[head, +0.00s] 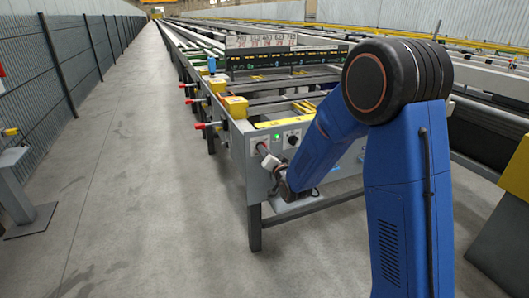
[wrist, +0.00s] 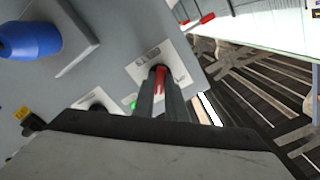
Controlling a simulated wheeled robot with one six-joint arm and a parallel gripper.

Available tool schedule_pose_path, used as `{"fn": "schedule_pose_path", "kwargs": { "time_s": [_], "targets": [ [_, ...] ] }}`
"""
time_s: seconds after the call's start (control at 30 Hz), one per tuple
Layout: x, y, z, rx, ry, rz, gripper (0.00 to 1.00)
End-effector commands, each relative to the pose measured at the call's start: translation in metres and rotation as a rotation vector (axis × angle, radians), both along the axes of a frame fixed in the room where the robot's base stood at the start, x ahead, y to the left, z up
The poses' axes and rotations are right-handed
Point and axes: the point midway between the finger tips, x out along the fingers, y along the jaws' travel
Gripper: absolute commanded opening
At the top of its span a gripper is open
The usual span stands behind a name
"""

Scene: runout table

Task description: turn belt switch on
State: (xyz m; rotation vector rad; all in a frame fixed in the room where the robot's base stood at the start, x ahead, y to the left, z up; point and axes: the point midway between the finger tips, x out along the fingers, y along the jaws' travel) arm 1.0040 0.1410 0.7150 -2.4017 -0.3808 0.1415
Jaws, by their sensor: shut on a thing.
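The belt switch has a red handle (wrist: 159,77) on a white label plate (wrist: 145,68), set in a grey panel. My gripper (wrist: 163,88) is shut on the red handle, with one dark finger on each side of it. The fingers hide part of the handle, and the label text is too blurred to read. In the head view my gripper (head: 266,158) reaches the end panel (head: 253,182) of the runout table, left of a lit green lamp (head: 277,136) and a black knob (head: 292,138). The green lamp also shows in the wrist view (wrist: 134,104).
A blue round part (wrist: 30,40) juts out from the panel in the wrist view. Red-tipped handles (head: 200,126) and yellow boxes (head: 235,106) line the table's left side. The grey floor aisle (head: 140,180) on the left is clear, up to a fence (head: 70,60).

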Motion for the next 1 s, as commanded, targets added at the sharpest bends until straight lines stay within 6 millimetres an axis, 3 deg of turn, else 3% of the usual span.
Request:
{"fn": "schedule_pose_path", "kwargs": {
  "time_s": [0.73,0.77,0.83,1.0],
  "targets": [
    [-0.0009,-0.0002,-0.0022,0.081,0.031,0.0,0.0],
    [-0.0009,-0.0002,-0.0022,0.081,0.031,0.0,0.16],
    [-0.0008,-0.0002,-0.0018,0.08,0.031,0.0,0.3],
    [-0.0005,-0.0001,-0.0011,0.081,0.029,0.0,0.3]
  ]
}}
